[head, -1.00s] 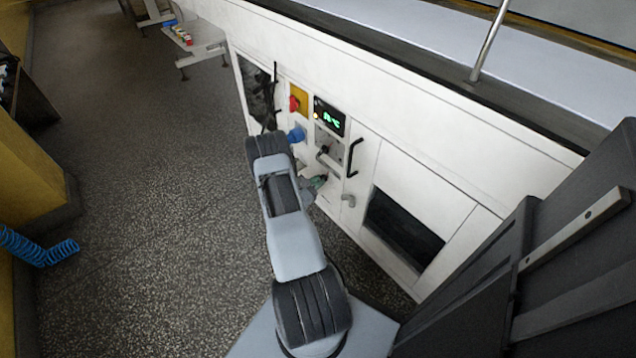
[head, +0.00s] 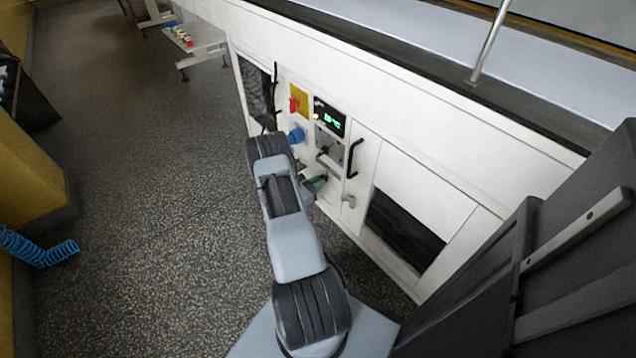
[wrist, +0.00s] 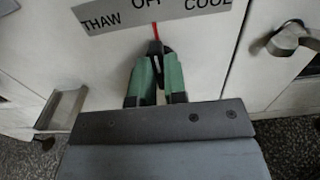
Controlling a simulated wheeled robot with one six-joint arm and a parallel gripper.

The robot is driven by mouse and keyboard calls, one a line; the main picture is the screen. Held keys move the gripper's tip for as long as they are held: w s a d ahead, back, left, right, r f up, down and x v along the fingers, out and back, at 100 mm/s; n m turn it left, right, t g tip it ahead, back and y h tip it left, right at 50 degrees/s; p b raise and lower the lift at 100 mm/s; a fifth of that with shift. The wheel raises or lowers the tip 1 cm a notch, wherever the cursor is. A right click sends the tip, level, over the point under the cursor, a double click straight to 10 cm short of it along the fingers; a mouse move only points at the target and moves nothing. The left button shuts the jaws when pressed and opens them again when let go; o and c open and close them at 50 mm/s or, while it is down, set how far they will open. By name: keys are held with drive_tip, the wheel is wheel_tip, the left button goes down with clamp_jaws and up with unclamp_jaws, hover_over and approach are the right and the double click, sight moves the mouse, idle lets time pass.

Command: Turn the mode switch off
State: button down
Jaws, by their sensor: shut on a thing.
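The mode switch (wrist: 155,47) is a small black knob with a red pointer line on the white machine front. My gripper (wrist: 155,76), with green fingers, is shut on it from below. The red pointer points up at the OFF word on the grey label plate (wrist: 112,19), with a slight lean; THAW is to the left and COOL to the right. The top of OFF is cut off by the wrist view's edge. In the head view my gripper (head: 317,184) is at the panel's lower part, and the wrist partly hides the switch.
Above are a red knob on a yellow plate (head: 300,100), a lit green display (head: 330,117) and a blue knob (head: 296,135). A black door handle (head: 355,158) stands out to the right. A metal lever (wrist: 290,37) is right of my gripper.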

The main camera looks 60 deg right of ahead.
drive_tip(key=c, duration=1.2)
unclamp_jaws()
drive_tip(key=shift+o, duration=0.2)
drive_tip(key=p+v, duration=0.2)
drive_tip(key=v, duration=1.2)
